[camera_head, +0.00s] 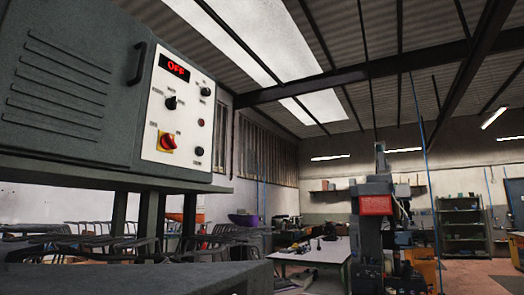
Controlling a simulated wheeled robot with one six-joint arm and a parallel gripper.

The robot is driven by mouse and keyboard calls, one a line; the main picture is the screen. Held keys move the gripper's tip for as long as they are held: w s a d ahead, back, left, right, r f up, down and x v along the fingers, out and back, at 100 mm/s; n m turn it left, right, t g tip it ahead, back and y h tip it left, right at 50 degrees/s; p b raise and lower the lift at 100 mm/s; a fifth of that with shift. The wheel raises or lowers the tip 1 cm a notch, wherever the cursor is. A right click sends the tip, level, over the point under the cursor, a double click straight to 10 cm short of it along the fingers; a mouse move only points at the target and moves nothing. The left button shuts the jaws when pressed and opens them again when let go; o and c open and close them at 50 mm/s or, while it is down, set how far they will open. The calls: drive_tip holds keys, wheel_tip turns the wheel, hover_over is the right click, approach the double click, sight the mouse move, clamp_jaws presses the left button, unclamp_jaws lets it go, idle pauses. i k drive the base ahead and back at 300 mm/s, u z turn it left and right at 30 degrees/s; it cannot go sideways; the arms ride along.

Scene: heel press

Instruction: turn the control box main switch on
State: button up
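The grey control box (75,80) stands on a dark shelf or stand at the upper left. Its white panel (185,105) faces right and carries a small display (174,67) with "OFF" in red. A red rotary switch on a yellow plate (167,142), the likely main switch, sits low on the panel. Above it is a black knob (171,103), and further black knobs and a dark red round part lie along the panel's right side. The small labels are too blurred to read. My gripper is not in view.
The stand (110,180) has a flat top edge and legs. Dark wire racks (90,245) are below it. A grey flat surface (150,278) fills the lower left foreground. A light table (312,252) and a tall machine (376,215) stand farther back. Open air lies right of the panel.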

sight(168, 142)
drive_tip(key=z, duration=1.5)
drive_tip(key=i, duration=1.45)
drive_tip(key=u, duration=3.1)
